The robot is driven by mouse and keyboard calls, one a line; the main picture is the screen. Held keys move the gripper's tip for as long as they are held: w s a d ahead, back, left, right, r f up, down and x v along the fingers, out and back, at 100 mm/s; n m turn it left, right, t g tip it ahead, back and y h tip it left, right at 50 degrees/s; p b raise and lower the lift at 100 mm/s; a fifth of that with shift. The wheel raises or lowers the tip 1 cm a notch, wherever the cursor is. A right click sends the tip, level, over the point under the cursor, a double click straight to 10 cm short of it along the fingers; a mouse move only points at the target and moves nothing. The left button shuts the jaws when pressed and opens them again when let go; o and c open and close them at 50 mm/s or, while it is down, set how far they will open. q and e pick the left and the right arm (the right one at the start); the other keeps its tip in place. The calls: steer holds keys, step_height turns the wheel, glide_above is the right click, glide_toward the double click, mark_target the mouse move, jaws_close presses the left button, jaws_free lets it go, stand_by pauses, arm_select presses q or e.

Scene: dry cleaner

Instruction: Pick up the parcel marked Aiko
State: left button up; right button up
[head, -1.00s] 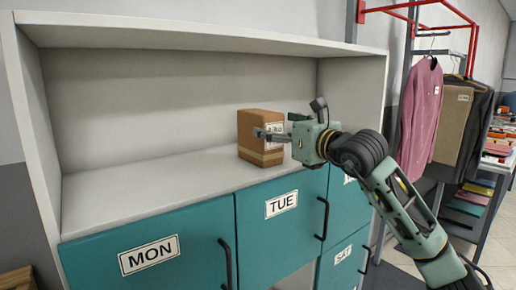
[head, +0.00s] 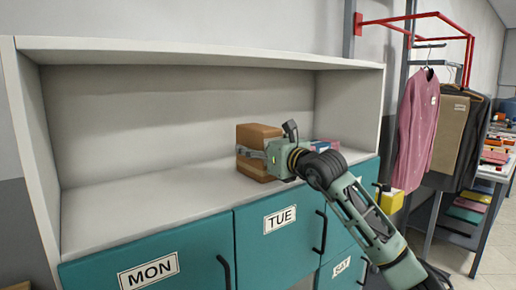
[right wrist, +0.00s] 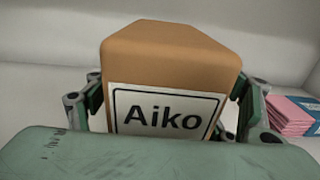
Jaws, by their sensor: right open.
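The parcel marked Aiko (head: 256,134) is a brown box standing upright on the open shelf above the drawers. In the right wrist view the parcel (right wrist: 170,62) fills the middle, and its white Aiko label (right wrist: 165,112) faces the camera. My right gripper (head: 252,152) is at the parcel. In the right wrist view its open fingers (right wrist: 165,105) stand on either side of the parcel; whether they touch it I cannot tell. In the head view the gripper hides the label. My left gripper is not in view.
The shelf (head: 130,205) is bare to the left of the parcel. A pink and blue stack (right wrist: 292,115) lies to its right. Below are teal doors marked MON (head: 148,272) and TUE (head: 280,218). A yellow item (head: 391,201) and a garment rack (head: 440,42) stand at right.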

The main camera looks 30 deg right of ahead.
steer(key=shift+s, duration=0.1)
steer(key=shift+c, duration=0.6)
steer(key=c, duration=1.5)
steer(key=shift+r, duration=0.1)
